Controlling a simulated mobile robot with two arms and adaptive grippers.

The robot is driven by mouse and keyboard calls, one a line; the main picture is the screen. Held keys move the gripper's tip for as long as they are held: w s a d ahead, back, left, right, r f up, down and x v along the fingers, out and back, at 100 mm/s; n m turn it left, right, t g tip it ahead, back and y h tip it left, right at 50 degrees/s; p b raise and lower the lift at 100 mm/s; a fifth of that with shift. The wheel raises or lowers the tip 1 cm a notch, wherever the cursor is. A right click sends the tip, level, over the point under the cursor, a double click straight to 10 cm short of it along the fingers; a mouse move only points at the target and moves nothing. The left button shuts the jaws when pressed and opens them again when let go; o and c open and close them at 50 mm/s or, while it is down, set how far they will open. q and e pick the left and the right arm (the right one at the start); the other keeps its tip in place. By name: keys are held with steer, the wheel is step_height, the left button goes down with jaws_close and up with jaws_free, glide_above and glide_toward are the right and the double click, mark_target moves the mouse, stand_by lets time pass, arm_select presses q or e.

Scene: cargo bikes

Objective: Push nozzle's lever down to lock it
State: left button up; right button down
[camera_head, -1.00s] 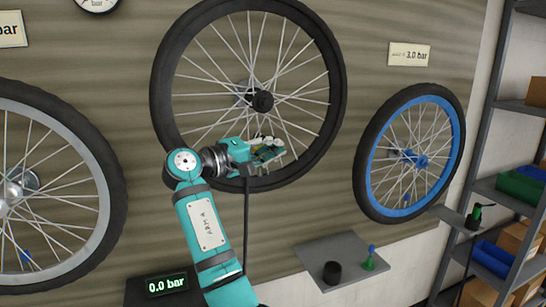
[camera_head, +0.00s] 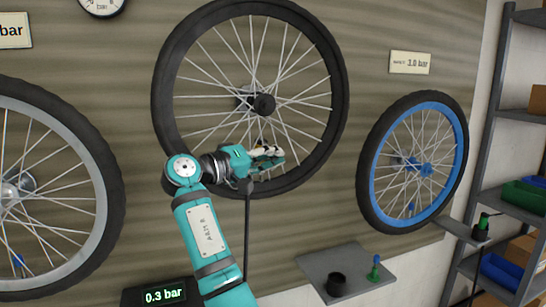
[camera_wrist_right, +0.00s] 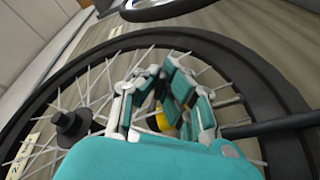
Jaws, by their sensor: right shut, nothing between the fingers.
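My right gripper (camera_head: 268,158) is shut and empty at the lower part of the middle wheel (camera_head: 159,75), in front of its spokes and near the rim. In the right wrist view its fingers (camera_wrist_right: 165,82) lean together over a small yellow part (camera_wrist_right: 161,121), probably the nozzle or its lever. The fingers hide most of this part. I cannot tell whether they touch it or how the lever stands. A black hose (camera_head: 247,215) hangs below the gripper; it also shows in the right wrist view (camera_wrist_right: 270,125). My left gripper is out of view.
A pressure display (camera_head: 165,295) reads 0.3 bar. A grey wheel (camera_head: 105,170) is at left and a blue-rimmed wheel (camera_head: 370,165) at right. A small grey shelf (camera_head: 312,262) holds a black cup (camera_head: 335,284) and a green-and-blue valve piece (camera_head: 374,270). Shelving stands far right.

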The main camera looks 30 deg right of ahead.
steer(key=c, duration=2)
jaws_free()
steer(key=shift+f, duration=0.1)
steer(key=o, duration=0.5)
steer(key=shift+o, duration=0.2)
steer(key=shift+s, duration=0.1)
